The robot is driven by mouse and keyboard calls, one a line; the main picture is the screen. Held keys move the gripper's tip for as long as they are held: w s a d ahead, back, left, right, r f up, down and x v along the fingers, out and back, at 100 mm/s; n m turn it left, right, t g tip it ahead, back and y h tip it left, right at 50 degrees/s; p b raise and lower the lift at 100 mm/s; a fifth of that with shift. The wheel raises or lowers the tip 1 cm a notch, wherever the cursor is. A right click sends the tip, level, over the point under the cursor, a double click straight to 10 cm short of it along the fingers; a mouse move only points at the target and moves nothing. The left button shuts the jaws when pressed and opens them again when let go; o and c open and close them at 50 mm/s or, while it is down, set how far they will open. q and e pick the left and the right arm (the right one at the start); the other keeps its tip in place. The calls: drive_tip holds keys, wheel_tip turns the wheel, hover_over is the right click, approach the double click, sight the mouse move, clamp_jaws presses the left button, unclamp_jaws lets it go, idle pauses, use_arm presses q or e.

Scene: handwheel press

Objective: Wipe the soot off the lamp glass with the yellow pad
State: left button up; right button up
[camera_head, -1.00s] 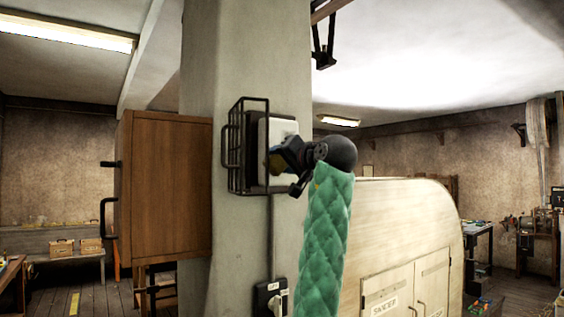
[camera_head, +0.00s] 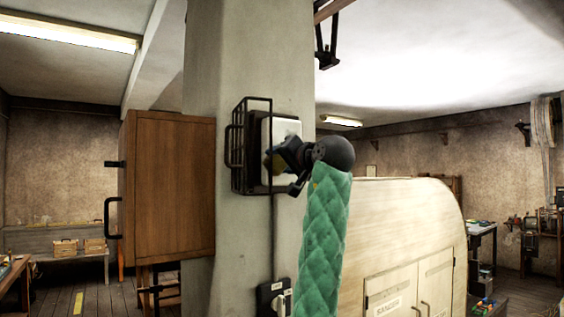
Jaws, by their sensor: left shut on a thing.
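The lamp is fixed to the grey pillar. Its pale glass (camera_head: 284,128) faces right, and a black wire cage (camera_head: 238,150) stands at its left side. My left gripper (camera_head: 279,161) is in front of the glass, its arm in a green quilted sleeve. It is shut on the yellow pad (camera_head: 270,166), of which only a small dark yellowish part shows. The pad overlaps the lower glass; I cannot tell whether it touches. The gripper hides part of the glass, and I cannot make out any soot. My right gripper is not in view.
A brown wooden cabinet (camera_head: 168,190) with black handles stands left of the pillar (camera_head: 215,60). A switch box (camera_head: 272,297) is low on the pillar. A pale rounded cabinet (camera_head: 405,235) stands behind my arm at the right. A black bracket (camera_head: 326,50) hangs above.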

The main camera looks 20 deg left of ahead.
sight(274, 143)
use_arm(q)
drive_tip(key=shift+d, duration=0.1)
drive_tip(key=shift+w+d, duration=1.2)
drive_tip(key=shift+w, duration=0.3)
drive_tip(key=shift+w+d+r, duration=1.05)
drive_tip(key=shift+w+r, duration=0.15)
drive_tip(key=shift+w, duration=0.35)
drive_tip(key=shift+s+a+b, duration=0.65)
drive_tip(key=shift+s+a, duration=0.15)
drive_tip(key=shift+s, duration=0.2)
drive_tip(key=shift+s+a+b, duration=0.6)
drive_tip(key=shift+s+a, duration=0.15)
drive_tip(key=shift+s, duration=0.25)
drive_tip(key=shift+s+a+b, duration=0.65)
drive_tip(key=shift+s+a, duration=0.15)
drive_tip(key=shift+s, duration=0.2)
drive_tip(key=shift+s+r+p, duration=0.1)
drive_tip(key=shift+r+p, duration=0.5)
drive_tip(key=shift+r, duration=0.6)
drive_tip(key=w+d+p, duration=0.1)
drive_tip(key=w+d, duration=0.3)
drive_tip(key=w, duration=0.2)
drive_tip(key=shift+d+p, duration=0.4)
